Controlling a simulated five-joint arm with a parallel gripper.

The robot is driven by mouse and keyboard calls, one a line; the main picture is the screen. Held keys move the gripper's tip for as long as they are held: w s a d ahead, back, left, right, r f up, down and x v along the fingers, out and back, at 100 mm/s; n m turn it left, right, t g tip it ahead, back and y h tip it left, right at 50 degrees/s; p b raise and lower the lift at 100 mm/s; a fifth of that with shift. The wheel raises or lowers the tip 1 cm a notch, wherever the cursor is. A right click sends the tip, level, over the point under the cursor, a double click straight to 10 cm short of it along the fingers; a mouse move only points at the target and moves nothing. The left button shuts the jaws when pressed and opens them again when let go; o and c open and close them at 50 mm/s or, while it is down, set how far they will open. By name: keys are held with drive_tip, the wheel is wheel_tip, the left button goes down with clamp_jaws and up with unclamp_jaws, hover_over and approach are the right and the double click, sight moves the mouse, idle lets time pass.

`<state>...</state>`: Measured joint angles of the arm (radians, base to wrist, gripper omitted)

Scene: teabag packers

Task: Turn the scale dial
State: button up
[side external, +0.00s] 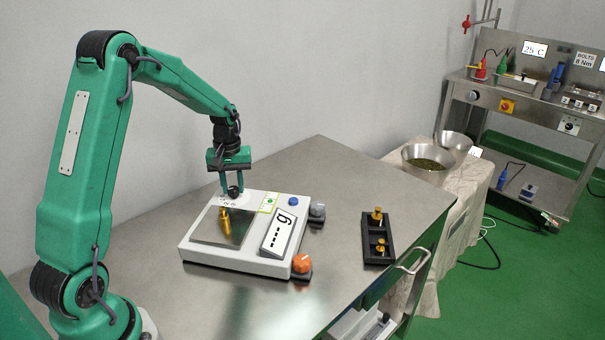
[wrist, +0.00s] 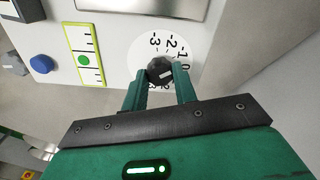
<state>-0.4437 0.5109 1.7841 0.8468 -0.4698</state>
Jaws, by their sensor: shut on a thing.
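The scale (side external: 246,232) is a white box with a steel pan and a display showing dashes and a "g", on the steel table. Its dial is a dark faceted knob (wrist: 160,70) with a white pointer mark, over a white round face with numbers such as -3, -2, -1 and 0. My gripper (wrist: 163,82) is shut on the dial knob, one green finger on each side. In the side external view my gripper (side external: 234,188) reaches down at the scale's back edge, and the dial is partly hidden by the fingers.
A brass weight (side external: 225,221) stands on the pan. A black holder (side external: 377,240) with brass weights sits to the right. An orange knob (side external: 302,263) and a grey one (side external: 317,210) are beside the scale. A blue button (wrist: 42,64) and green level (wrist: 84,59) are near the dial.

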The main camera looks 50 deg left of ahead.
sight(233, 188)
drive_tip(key=n, duration=0.7)
idle(0.4)
drive_tip(key=o, duration=1)
drive_tip(key=shift+r, duration=0.15)
drive_tip(key=shift+r, duration=3.8)
